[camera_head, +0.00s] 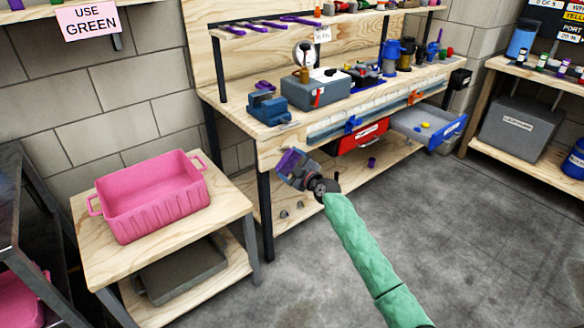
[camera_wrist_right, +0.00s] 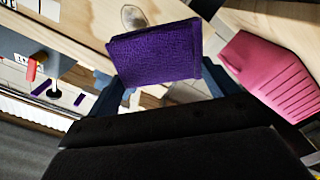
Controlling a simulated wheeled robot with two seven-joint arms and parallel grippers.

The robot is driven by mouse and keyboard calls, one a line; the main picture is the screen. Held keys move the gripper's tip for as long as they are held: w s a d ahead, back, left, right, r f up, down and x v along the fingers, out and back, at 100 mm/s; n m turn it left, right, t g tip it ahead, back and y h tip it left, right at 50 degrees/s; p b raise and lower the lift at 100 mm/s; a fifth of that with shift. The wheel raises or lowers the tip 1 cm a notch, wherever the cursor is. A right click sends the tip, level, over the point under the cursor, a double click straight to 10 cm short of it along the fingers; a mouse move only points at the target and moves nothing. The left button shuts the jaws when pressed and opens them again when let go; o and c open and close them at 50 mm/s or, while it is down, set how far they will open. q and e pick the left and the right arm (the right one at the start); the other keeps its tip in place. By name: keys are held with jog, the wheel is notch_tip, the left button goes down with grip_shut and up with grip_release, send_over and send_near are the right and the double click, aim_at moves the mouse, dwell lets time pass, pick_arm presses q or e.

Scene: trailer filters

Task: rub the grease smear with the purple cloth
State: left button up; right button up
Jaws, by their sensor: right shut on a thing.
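My right gripper (camera_head: 298,172) is shut on the purple cloth (camera_head: 291,161) and holds it in the air in front of the workbench's (camera_head: 280,135) front edge. In the right wrist view the folded purple cloth (camera_wrist_right: 155,52) juts out beyond the gripper. A small grey oval patch (camera_wrist_right: 133,18) shows on the pale wood just past the cloth; it looks like the grease smear. A small greyish mark (camera_head: 289,125) also shows near the bench's front edge in the head view. The cloth looks apart from the patch. My left gripper is not in view.
A blue vise (camera_head: 268,108) and a grey box (camera_head: 315,90) stand on the bench. Red (camera_head: 358,138) and grey-blue (camera_head: 428,124) drawers are open below its front. A pink bin (camera_head: 152,195) stands on a low wooden table (camera_head: 228,208) at left. The floor at right is clear.

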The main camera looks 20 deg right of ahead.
jog(key=shift+x, duration=2.35)
jog(key=shift+w+b, duration=0.15)
jog(key=shift+b, duration=0.15)
jog(key=shift+b+x, duration=0.5)
jog(key=shift+x, duration=0.25)
jog(key=shift+w+d+f+b, duration=0.1)
jog(key=shift+d+b, duration=0.2)
jog(key=shift+b, duration=0.15)
jog(key=shift+w+d+f+b, duration=0.1)
jog(key=shift+d+f+b, duration=0.05)
jog(key=shift+d+b, duration=0.2)
jog(key=shift+w+d+r+b, duration=0.1)
jog(key=shift+w+d+b, duration=0.05)
jog(key=shift+d+b, duration=0.45)
jog(key=shift+w+d+r+b, duration=0.1)
jog(key=shift+w+d+b, duration=0.1)
jog(key=shift+d+b, duration=0.35)
